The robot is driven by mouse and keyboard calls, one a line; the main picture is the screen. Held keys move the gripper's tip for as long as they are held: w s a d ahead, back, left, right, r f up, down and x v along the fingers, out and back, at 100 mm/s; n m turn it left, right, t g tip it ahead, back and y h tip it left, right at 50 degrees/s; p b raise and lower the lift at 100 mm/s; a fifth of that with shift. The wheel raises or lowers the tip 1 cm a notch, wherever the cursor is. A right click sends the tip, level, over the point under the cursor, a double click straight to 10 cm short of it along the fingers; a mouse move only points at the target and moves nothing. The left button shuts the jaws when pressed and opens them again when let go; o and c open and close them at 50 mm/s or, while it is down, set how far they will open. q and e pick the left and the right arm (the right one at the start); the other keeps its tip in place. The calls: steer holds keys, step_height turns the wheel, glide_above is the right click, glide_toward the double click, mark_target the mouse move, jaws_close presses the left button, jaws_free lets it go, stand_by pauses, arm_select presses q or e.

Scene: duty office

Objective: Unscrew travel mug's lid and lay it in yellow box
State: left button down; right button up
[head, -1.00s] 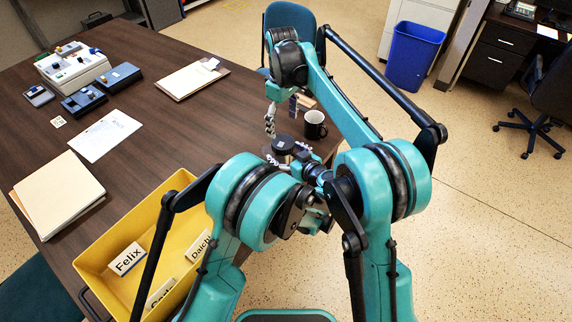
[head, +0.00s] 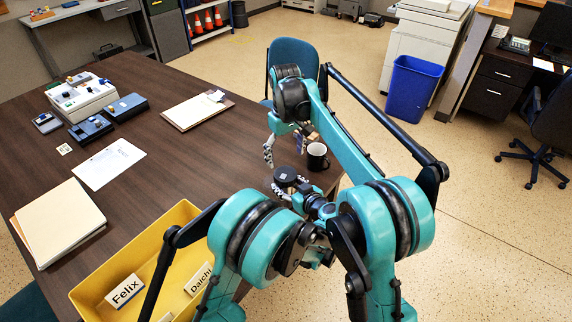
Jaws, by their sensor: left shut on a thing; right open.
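The travel mug, of which the dark round lid (head: 287,174) shows best, is near the table's right edge. Its body is mostly hidden from above and by my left gripper. My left gripper (head: 291,188) is shut on the travel mug, just below the lid. My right gripper (head: 268,153) is open and empty, up and left of the lid and apart from it. The yellow box (head: 88,288) is at the lower left, partly cut off by the frame and crossed by my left arm. Name plates lie in it, including "Felix" (head: 124,291) and "Daichi" (head: 198,279).
A black mug (head: 317,158) stands close, right of the lid. A clipboard (head: 197,110), a paper sheet (head: 108,164), folders (head: 56,222) and desk devices (head: 88,97) lie farther left. The table's middle is clear. A blue chair (head: 295,60) stands behind the table.

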mark_target(285, 173)
steer(key=m, duration=0.7)
steer(key=shift+m, duration=0.3)
steer(key=m, duration=1.4)
steer(key=shift+m, duration=0.4)
steer(key=shift+w+f+m, duration=0.1)
steer(key=shift+f+m, duration=0.2)
steer(key=shift+f, duration=3.7)
